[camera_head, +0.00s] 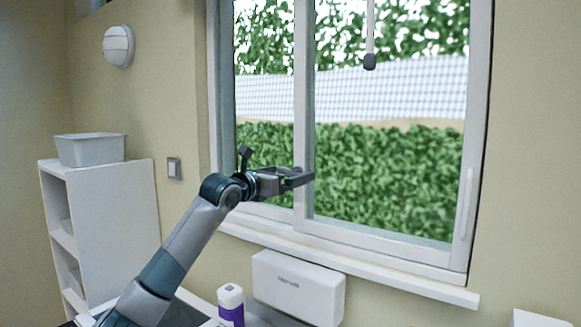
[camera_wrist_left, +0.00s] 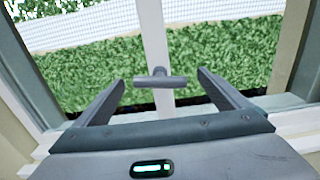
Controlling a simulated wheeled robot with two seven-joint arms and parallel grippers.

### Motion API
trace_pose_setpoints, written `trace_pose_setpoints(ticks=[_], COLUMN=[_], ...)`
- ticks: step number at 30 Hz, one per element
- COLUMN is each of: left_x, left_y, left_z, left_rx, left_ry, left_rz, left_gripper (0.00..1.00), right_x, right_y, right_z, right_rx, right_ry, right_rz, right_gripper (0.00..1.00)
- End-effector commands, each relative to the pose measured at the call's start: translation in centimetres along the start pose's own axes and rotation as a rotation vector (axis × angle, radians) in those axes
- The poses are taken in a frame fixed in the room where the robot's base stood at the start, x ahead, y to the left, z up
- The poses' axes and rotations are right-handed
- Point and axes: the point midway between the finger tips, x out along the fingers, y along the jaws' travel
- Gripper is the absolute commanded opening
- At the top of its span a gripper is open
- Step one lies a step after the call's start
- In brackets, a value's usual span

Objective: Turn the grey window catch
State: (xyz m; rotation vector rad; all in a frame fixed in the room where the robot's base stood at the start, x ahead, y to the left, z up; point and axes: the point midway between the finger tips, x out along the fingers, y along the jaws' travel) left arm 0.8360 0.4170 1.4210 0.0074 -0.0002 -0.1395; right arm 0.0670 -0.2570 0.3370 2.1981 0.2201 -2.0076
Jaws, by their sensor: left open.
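The grey window catch (camera_wrist_left: 160,78) shows in the left wrist view as a short crossbar on the white middle upright of the window. It lies level, between my left gripper's fingers and a little beyond their tips. My left gripper (camera_wrist_left: 160,84) is open, with one finger on each side of the catch and no contact that I can see. In the head view my left gripper (camera_head: 300,176) reaches the middle upright (camera_head: 303,100) of the window and hides the catch. My right gripper is not in view.
The white sill (camera_head: 350,262) runs below the window. Under it are a white box (camera_head: 298,287) and a white bottle with a purple label (camera_head: 231,305). A white shelf (camera_head: 115,215) with a grey bin (camera_head: 90,149) stands at left. A cord with a dark knob (camera_head: 369,62) hangs before the glass.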

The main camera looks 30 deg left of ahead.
Motion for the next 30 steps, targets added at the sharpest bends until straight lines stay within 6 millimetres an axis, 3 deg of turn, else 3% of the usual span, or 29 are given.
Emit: trace_pose_setpoints(ticks=[6,16,21,30], left_x=[1.6,1.9,1.8,1.8], left_y=[0.0,0.0,0.0,0.0], left_z=[0.1,-0.1,-0.1,-0.3], left_rx=[0.001,0.001,0.001,-0.032], left_ry=[0.0,0.0,0.0,-0.001], left_rz=[0.0,0.0,0.0,0.001], left_gripper=[0.95,0.95,0.56,0.55], right_x=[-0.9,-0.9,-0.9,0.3], right_y=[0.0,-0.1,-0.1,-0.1], right_z=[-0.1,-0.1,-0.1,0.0], right_rx=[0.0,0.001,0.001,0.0], right_ry=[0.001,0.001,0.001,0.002], right_rz=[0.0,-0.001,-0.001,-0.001], right_gripper=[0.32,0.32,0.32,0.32])
